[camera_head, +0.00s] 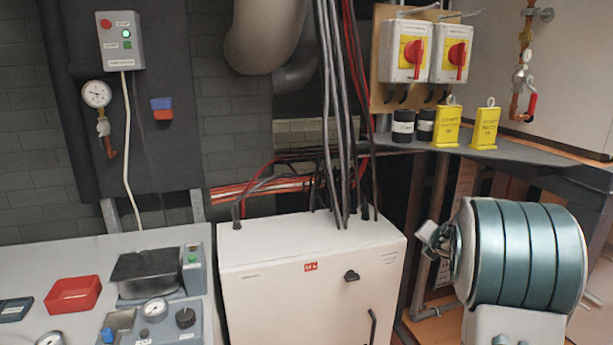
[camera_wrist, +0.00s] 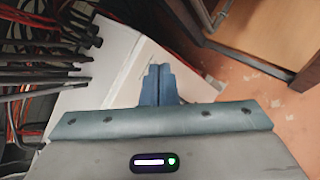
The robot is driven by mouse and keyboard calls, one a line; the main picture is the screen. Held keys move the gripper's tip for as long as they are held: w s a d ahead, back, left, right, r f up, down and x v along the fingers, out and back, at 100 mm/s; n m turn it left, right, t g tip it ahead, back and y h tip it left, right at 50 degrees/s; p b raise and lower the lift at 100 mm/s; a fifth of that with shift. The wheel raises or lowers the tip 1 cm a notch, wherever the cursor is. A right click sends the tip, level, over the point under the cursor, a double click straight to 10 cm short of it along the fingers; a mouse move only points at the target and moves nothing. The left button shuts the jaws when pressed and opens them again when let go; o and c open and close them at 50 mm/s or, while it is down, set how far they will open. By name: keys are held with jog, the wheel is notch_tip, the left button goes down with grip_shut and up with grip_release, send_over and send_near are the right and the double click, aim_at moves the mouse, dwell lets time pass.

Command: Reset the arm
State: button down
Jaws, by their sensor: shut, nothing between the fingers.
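My gripper (camera_wrist: 159,70) shows in the wrist view as two blue-grey fingers pressed together, with nothing between them. It points towards the white cabinet, whose pale surface lies behind the fingers in that view (camera_wrist: 105,55). I cannot tell how far the fingertips are from it. In the head view, a teal ribbed part of my arm is at the right, beside the white cabinet (camera_head: 300,265). The finger tips cannot be made out clearly there.
Black and red cables (camera_head: 330,120) run down into the cabinet top. A shelf (camera_head: 480,150) holds yellow padlock-like tags (camera_head: 484,127) below red-yellow switches (camera_head: 412,55). At left, a grey bench carries a red tray (camera_head: 73,294) and gauges. Open floor (camera_wrist: 245,90) lies right of the fingers.

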jog(key=s+a+r+m+g+h+p, duration=0.1)
jog(key=s+a+r+m+p, duration=0.1)
jog(key=s+r+m, duration=0.35)
jog(key=s+a+r+m+g+h+p, duration=0.1)
jog(key=s+a+r+m, duration=0.2)
jog(key=s+m, duration=0.5)
jog(key=s+a+m+g+y+p, duration=0.1)
jog(key=s+a+m, duration=0.3)
jog(key=s, duration=0.4)
jog(key=s+a+f+m+g+y+p, duration=0.1)
jog(key=s+a+m+g, duration=0.2)
jog(key=s+a+m, duration=0.2)
jog(key=s+a+f+m+g+y+p, duration=0.1)
jog(key=s+a+m, duration=0.3)
jog(key=s, duration=0.7)
jog(key=shift+s+a+f+g+y+p, duration=0.25)
jog(key=shift+a+g+y+p, duration=0.25)
jog(key=shift+a+g+y, duration=0.15)
jog(key=shift+d, duration=0.15)
